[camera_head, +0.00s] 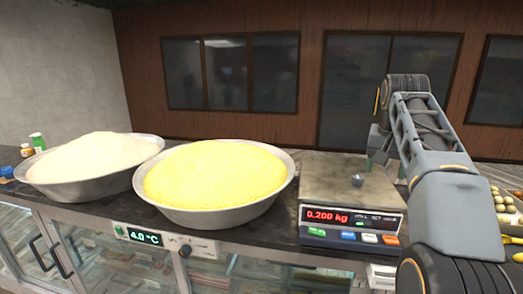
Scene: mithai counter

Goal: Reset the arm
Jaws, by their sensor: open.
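My arm rises at the right of the head view and bends over the right side of a weighing scale (331,196). My gripper (383,150) is at the arm's far end, above the back right of the scale's pan. It is open, and the arm partly hides it. A small grey object (357,180) sits on the pan, apart from the gripper. The scale's red display reads 0.200 kg.
A metal bowl of yellow grains (213,218) stands left of the scale, and a bowl of pale powder (58,191) farther left. Small bottles (37,142) stand at the far left. Round sweets (503,204) lie at the right edge. A glass-fronted cabinet (110,255) is below the counter.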

